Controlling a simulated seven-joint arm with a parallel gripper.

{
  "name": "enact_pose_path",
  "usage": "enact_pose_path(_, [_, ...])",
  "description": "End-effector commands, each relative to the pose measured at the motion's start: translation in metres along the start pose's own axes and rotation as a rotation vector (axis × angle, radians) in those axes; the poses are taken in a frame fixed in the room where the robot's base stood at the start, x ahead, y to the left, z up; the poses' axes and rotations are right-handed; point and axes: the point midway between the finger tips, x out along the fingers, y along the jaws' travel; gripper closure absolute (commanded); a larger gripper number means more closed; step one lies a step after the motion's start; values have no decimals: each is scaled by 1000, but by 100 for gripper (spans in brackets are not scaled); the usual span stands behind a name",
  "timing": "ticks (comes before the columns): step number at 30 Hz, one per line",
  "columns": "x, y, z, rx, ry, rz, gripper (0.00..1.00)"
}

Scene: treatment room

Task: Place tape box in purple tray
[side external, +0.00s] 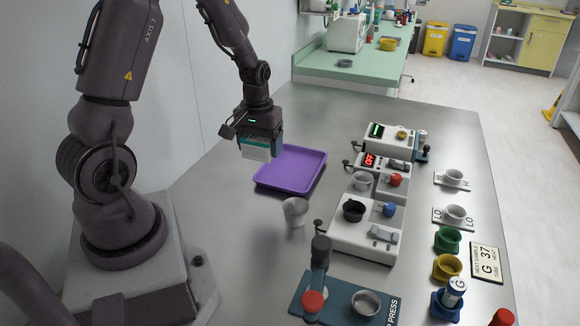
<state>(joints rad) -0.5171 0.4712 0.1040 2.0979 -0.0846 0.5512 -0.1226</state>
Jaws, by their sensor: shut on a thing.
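The purple tray (316,155) lies on the metal table near its middle left, and it looks empty. My gripper (262,146) is shut on the tape box (256,153), a small white and teal box. The box hangs at the tray's upper left corner as seen in the side external view. I cannot tell from this one view whether the box is over the tray or beside it, or how high it is. The gripper's fingers are mostly hidden against the box.
A pale cup (296,211) stands just in front of the tray. The table's far left is clear.

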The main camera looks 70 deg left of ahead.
Motion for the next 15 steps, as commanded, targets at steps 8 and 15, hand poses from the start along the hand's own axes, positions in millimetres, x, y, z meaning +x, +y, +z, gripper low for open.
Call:
enact_pose_path(8, [21,9,-42,17,-26,-2,52])
enact_pose_path(15, [52,19,-93,18,-29,-2,52])
